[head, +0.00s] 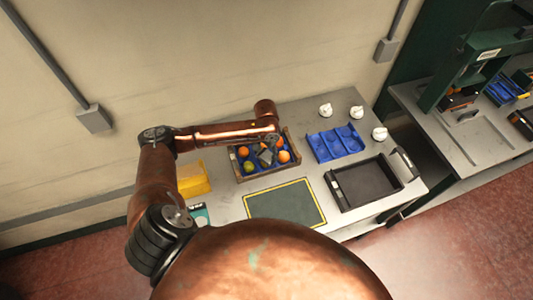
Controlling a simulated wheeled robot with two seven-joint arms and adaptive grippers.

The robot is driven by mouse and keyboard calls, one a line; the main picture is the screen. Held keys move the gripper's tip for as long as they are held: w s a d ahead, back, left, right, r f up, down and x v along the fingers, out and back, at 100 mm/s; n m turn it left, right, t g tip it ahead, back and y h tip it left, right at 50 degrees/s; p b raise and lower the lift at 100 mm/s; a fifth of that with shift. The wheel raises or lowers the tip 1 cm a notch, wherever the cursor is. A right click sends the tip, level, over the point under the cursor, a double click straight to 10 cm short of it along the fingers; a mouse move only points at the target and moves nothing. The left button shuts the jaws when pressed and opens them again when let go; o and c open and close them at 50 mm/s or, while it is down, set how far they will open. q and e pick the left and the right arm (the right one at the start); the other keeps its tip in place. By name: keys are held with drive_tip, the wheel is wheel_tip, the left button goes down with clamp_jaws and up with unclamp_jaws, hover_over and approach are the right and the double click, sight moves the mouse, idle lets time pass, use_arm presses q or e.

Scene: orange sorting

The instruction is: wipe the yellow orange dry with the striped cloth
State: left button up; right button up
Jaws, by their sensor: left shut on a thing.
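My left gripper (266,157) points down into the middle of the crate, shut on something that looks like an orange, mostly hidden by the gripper. No striped cloth can be made out. My right gripper is not in view.
A yellow block (194,179) stands left of the crate. A dark mat with a yellow border (285,203) lies in front. To the right are a blue hollowed tray (335,143), a black tray (363,183) and white rounded objects (325,110). A wall rises behind.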

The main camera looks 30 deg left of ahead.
use_arm(q)
drive_tip(key=shift+f, duration=0.3)
idle(0.7)
